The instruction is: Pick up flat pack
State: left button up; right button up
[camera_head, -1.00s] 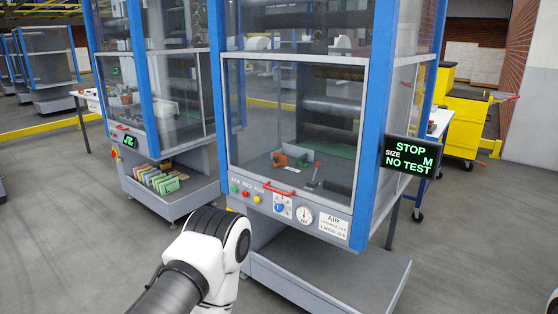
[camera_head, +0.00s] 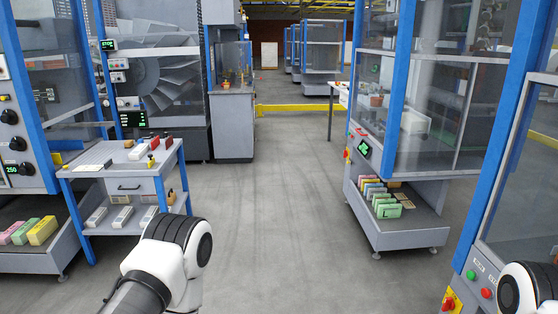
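Several flat packs (camera_head: 387,210) in green, yellow, blue and pinkish colours stand in a row on the grey lower shelf (camera_head: 408,238) of the blue-framed machine at right. More packs, green, pink and yellow (camera_head: 43,231), lie on the low shelf of the machine at far left. Which pack the task means, I cannot tell. Only white and dark links of my arms show, at bottom centre-left and at the bottom right corner. Both grippers are out of view, so whether they hold anything is hidden.
A blue-legged workbench (camera_head: 117,168) with a drawer and small items stands at left. A grey cabinet (camera_head: 233,123) is behind it. The near machine's control panel (camera_head: 475,282) is at lower right. Open grey floor (camera_head: 290,190) runs down the middle to a yellow barrier (camera_head: 292,108).

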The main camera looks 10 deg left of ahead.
aim_at(138, 152)
jog(key=i+j+u, duration=0.2)
jog(key=i+u, duration=0.2)
jog(key=i, duration=0.75)
jog(key=i+l+u, duration=0.2)
jog(key=i+u, duration=0.2)
jog(key=i, duration=0.8)
